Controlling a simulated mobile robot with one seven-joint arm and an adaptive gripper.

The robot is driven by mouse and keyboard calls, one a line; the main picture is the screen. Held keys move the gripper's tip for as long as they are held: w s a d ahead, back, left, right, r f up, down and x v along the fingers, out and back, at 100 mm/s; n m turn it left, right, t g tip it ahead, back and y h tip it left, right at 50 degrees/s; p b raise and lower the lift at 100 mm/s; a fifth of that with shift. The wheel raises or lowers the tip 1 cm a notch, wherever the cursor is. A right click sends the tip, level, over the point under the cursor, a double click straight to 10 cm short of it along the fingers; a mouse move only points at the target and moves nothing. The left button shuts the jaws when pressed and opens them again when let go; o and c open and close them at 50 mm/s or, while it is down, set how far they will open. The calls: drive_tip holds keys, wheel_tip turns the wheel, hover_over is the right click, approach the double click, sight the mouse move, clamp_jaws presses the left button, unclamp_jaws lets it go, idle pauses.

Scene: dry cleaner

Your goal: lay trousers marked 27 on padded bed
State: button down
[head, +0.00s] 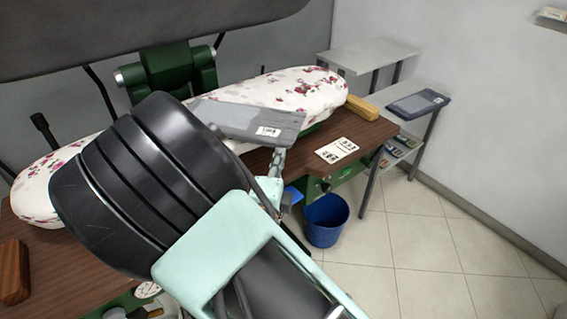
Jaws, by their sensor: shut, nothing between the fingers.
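Folded grey trousers (240,119) with a small white tag lie across the middle of the padded bed (290,90), which has a white cover with red flowers. Their near edge reaches past the bed's front side. The tag's number is too small to read. My gripper (279,160) is just below the tagged edge, mostly hidden by my mint-green and black arm. It is shut and holds nothing. My arm covers the left middle of the bed and the trousers' left end. Folded dark blue trousers (418,102) with a tag lie on the grey side shelf.
The bed stands over a brown wooden table (372,133) holding a printed card (338,150), a light wooden block (362,107) and a dark brown block (13,270). A dark press head (150,30) hangs above. A blue bin (326,221) stands on the floor; tiles to the right are clear.

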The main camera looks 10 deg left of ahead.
sight(272, 145)
drive_tip(key=shift+w+a, duration=0.65)
drive_tip(key=shift+a, duration=0.1)
drive_tip(key=shift+w, duration=0.1)
drive_tip(key=shift+w+a+f+b, duration=0.15)
drive_tip(key=shift+a+b, duration=0.1)
drive_tip(key=shift+b, duration=0.3)
drive_tip(key=shift+w+a+b, duration=0.2)
drive_tip(key=shift+b, duration=0.15)
drive_tip(key=shift+w+a+r, duration=0.2)
drive_tip(key=shift+a, duration=0.05)
